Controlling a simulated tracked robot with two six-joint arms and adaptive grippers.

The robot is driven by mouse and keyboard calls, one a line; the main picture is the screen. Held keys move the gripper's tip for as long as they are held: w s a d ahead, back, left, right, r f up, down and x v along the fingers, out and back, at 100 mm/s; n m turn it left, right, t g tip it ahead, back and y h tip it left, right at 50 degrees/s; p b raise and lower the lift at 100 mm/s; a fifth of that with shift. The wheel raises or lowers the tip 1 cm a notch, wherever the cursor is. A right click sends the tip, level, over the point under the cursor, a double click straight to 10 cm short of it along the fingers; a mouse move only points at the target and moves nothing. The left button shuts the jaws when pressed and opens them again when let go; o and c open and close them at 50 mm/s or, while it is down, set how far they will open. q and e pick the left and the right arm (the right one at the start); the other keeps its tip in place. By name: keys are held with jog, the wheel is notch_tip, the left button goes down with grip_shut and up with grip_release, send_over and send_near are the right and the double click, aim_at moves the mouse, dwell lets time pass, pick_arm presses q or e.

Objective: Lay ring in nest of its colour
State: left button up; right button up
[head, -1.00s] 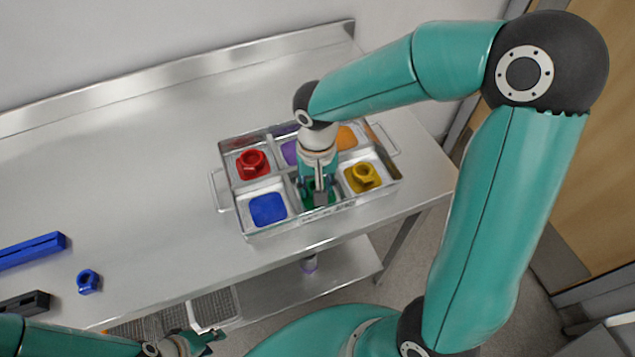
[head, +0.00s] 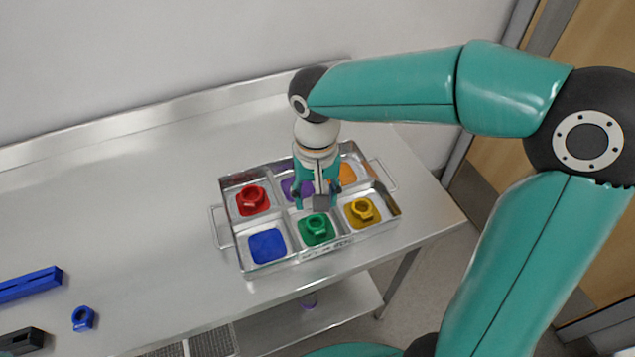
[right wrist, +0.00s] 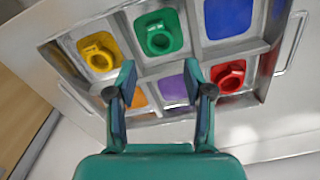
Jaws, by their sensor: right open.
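A metal tray (head: 248,270) has six compartments with coloured nests. A red ring (head: 251,199), a green ring (head: 316,228) and a yellow ring (head: 363,210) each lie on the nest of their own colour. The blue nest (head: 267,246), purple nest (head: 290,187) and orange nest (head: 347,173) show no ring, though my gripper partly hides the purple one. A blue ring (head: 83,318) lies on the table at the lower left. My right gripper (head: 320,204) is open and empty above the tray, behind the green ring; its spread fingers show in the right wrist view (right wrist: 165,84).
A blue bar (head: 30,284) and a black block (head: 22,341) lie at the table's left edge. A raised metal lip and a wall run along the back. A lower shelf (head: 320,308) shows below.

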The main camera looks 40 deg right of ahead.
jog(key=shift+r, duration=1.55)
jog(key=shift+r, duration=0.1)
